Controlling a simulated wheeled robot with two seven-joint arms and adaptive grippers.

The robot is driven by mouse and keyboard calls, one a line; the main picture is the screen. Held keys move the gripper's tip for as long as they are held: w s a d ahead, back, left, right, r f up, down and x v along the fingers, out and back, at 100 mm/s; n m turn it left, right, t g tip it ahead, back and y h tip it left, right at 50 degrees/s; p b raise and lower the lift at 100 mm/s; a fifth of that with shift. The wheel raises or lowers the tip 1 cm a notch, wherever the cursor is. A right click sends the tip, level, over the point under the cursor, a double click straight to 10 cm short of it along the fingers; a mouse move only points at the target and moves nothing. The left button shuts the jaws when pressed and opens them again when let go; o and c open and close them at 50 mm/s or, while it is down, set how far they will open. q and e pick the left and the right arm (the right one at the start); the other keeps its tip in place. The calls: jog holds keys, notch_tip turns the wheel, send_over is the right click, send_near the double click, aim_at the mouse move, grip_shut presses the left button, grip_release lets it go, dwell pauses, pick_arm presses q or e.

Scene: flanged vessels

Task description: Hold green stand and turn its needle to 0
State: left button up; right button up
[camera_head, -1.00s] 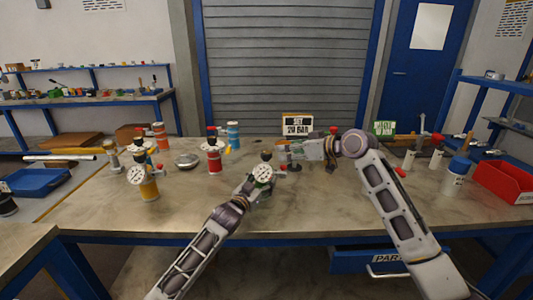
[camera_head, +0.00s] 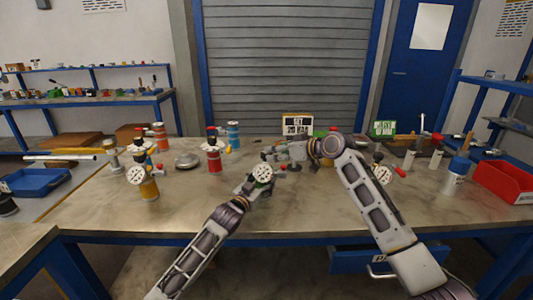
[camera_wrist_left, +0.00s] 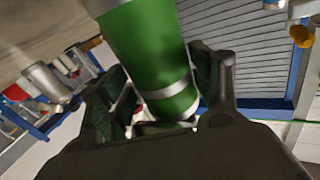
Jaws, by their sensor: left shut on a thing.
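The green stand (camera_wrist_left: 145,45) is a green cylinder with silver bands, between the fingers of my left gripper (camera_wrist_left: 160,110) in the left wrist view. In the head view my left gripper (camera_head: 258,186) is shut on it, hiding most of its body. Its white round gauge (camera_head: 263,173) faces me on top, with a red knob (camera_head: 283,167) to the right. The needle is too small to read.
A yellow stand with a gauge (camera_head: 148,188) and a red stand (camera_head: 214,161) are to the left, with a blue one (camera_head: 233,135) behind. A sign (camera_head: 297,125) stands at the back. A red bin (camera_head: 503,182) is far right. The front middle of the table is clear.

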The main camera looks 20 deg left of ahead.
jog(key=shift+x, duration=3.1)
jog(key=c, duration=1.1)
